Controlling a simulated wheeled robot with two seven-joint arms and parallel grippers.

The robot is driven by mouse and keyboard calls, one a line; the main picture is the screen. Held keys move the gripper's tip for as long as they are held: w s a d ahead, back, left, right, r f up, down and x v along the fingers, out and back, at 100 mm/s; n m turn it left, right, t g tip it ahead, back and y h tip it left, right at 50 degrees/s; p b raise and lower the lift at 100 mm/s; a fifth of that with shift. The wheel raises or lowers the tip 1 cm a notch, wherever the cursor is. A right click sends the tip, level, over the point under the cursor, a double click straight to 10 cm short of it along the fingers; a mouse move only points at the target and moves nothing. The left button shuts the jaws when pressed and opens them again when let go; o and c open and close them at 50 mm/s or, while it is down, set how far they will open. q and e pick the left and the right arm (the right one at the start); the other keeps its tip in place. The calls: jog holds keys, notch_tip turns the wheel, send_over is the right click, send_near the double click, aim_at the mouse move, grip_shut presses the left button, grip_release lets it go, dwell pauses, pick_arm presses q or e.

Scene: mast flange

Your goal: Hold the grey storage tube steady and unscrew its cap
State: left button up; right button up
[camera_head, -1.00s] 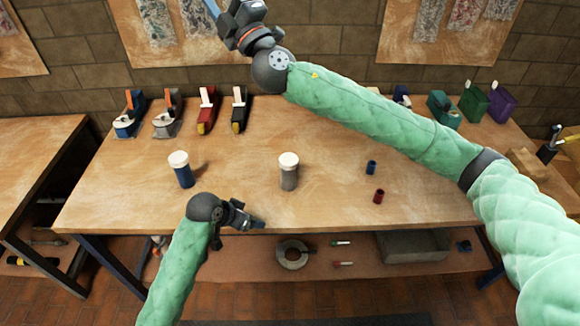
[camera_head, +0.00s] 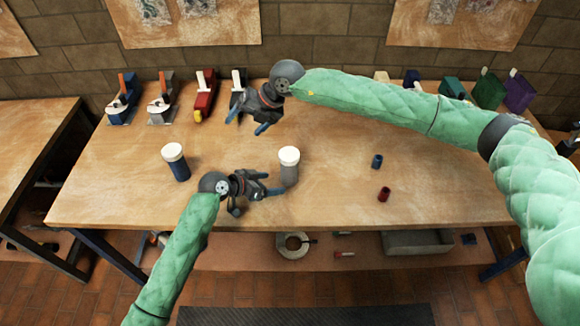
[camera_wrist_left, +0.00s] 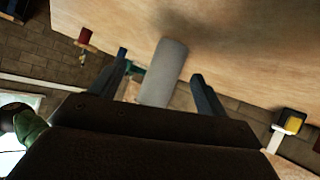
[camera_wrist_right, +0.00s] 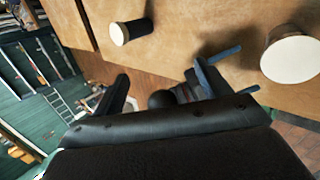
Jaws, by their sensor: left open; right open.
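The grey storage tube (camera_head: 289,174) stands upright on the table with its white cap (camera_head: 289,155) on. My left gripper (camera_head: 272,184) is open, low at the tube's left side. In the left wrist view the grey body (camera_wrist_left: 165,72) shows between its spread fingers, and the cap cannot be made out. My right gripper (camera_head: 247,124) is open and empty, pointing down, behind and left of the tube. In the right wrist view the white cap (camera_wrist_right: 290,58) lies at the right, outside its fingers.
A blue tube with a white cap (camera_head: 176,162) stands left of my left gripper. Small blue (camera_head: 377,161) and red (camera_head: 384,194) cylinders lie to the right. Tape dispensers (camera_head: 204,95) and coloured boxes (camera_head: 488,90) line the back. The table between them is mostly clear.

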aim_at(282, 171)
pick_arm(q)
jog(key=shift+w+d+r+t, duration=0.25)
jog(key=shift+w+r+t, duration=0.1)
jog(key=shift+w, duration=0.3)
jog(key=shift+w+r+m+t+h, duration=0.4)
jog(key=shift+r+m+t+h, duration=0.15)
jog(key=shift+r+m, duration=0.25)
pick_arm(e)
jog(key=d+f+m+h, duration=0.1)
jog(key=d+h, duration=0.1)
jog(key=d, duration=0.2)
jog(key=d+f+m+h, duration=0.1)
jog(key=d+m+h, duration=0.1)
jog(key=d+h, duration=0.1)
jog(key=d+f+m+h, duration=0.2)
jog(key=d, duration=0.2)
jog(key=shift+s+d+g+h, duration=0.15)
jog(key=shift+d+g+h, duration=0.15)
jog(key=shift+d, duration=0.1)
pick_arm(q)
jog(key=shift+w, duration=0.1)
pick_arm(e)
jog(key=shift+m, duration=0.3)
pick_arm(q)
jog(key=shift+w+d+f, duration=0.1)
jog(key=shift+d+f, duration=0.05)
jog(key=shift+d, duration=0.05)
jog(key=shift+x, duration=3.55)
jog(key=shift+f, duration=0.1)
